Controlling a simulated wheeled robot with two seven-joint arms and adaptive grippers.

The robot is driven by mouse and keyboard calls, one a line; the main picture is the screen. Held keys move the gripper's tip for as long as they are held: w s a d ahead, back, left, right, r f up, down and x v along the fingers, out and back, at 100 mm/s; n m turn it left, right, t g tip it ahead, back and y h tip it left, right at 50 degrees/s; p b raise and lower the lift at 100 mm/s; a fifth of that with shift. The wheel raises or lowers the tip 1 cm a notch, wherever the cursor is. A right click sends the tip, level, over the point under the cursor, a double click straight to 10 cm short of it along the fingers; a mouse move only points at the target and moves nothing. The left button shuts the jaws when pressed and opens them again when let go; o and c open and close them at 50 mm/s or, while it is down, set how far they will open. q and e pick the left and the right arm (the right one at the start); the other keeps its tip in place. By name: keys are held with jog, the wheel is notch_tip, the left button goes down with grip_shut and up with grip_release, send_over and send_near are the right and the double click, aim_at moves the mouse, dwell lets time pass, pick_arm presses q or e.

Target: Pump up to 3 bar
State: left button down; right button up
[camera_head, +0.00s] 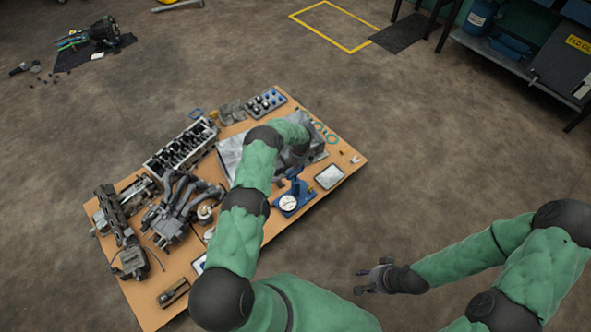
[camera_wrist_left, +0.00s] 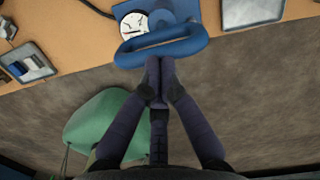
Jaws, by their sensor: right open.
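The blue pump (camera_head: 291,204) with a round white gauge (camera_head: 287,203) stands near the table's right edge. The gauge also shows in the left wrist view (camera_wrist_left: 133,24); its reading is too small to tell. A blue loop handle (camera_wrist_left: 184,48) lies across the front of the left wrist view. My left gripper (camera_wrist_left: 158,62) has its fingertips together at the handle's near bar; I cannot tell if they grip it. In the head view this gripper is mostly hidden by its arm. My right gripper (camera_head: 368,279) is open and empty, off the table over the floor.
The wooden table (camera_head: 150,312) carries an engine block (camera_head: 181,147), a manifold (camera_head: 178,204) and a socket tray (camera_head: 265,103). A metal tray (camera_head: 329,177) lies right of the pump. A shelf (camera_head: 520,68) stands at the back right. The floor right of the table is clear.

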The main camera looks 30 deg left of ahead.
pick_arm(q)
jog(key=shift+f, duration=2.15)
jog(key=d, duration=0.2)
jog(key=d+r+p, duration=0.1)
jog(key=shift+s, duration=0.35)
jog(key=shift+r, duration=0.1)
notch_tip(320, 180, up, 12)
jog(key=d, duration=0.1)
jog(key=shift+s, duration=0.1)
